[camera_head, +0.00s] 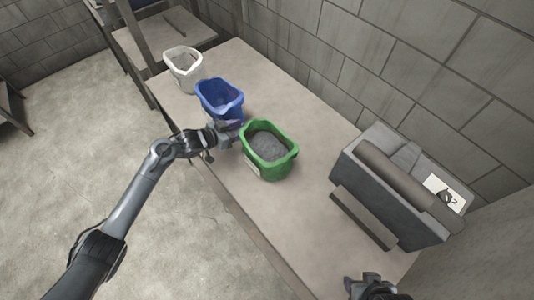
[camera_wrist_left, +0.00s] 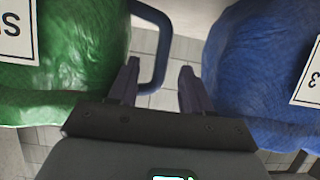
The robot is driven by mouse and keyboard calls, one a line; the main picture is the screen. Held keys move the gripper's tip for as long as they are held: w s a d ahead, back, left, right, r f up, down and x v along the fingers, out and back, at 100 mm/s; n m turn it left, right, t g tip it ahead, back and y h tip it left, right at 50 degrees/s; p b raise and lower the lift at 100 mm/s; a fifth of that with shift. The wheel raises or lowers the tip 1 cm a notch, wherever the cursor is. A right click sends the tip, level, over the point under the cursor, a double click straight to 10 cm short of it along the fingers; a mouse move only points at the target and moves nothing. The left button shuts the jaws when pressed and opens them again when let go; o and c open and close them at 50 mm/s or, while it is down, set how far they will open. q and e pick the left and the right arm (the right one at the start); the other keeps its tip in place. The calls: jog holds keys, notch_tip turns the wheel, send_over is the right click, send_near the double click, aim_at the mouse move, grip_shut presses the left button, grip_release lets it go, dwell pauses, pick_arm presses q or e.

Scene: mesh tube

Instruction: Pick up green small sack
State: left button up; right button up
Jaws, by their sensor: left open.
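The green small sack (camera_head: 272,172) stands open on the table, with grey loose material inside and a white label on its side. In the left wrist view the green sack (camera_wrist_left: 85,45) fills the left side. My left gripper (camera_head: 234,138) is beside it, in the gap between it and the blue sack (camera_head: 218,92). Whether the loop passes between the fingers is hard to tell. My right gripper (camera_head: 372,284) shows only partly at the bottom edge.
A white sack (camera_head: 184,66) stands at the table's far end. A grey machine with a roller (camera_head: 395,175) stands on the right, near the block wall (camera_head: 390,60). The table (camera_head: 270,225) is bare in front of the green sack.

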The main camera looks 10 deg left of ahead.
pick_arm(q)
jog(key=shift+w+f, duration=0.1)
jog(key=shift+w, duration=0.05)
grip_shut()
dwell(1.1)
dwell(0.4)
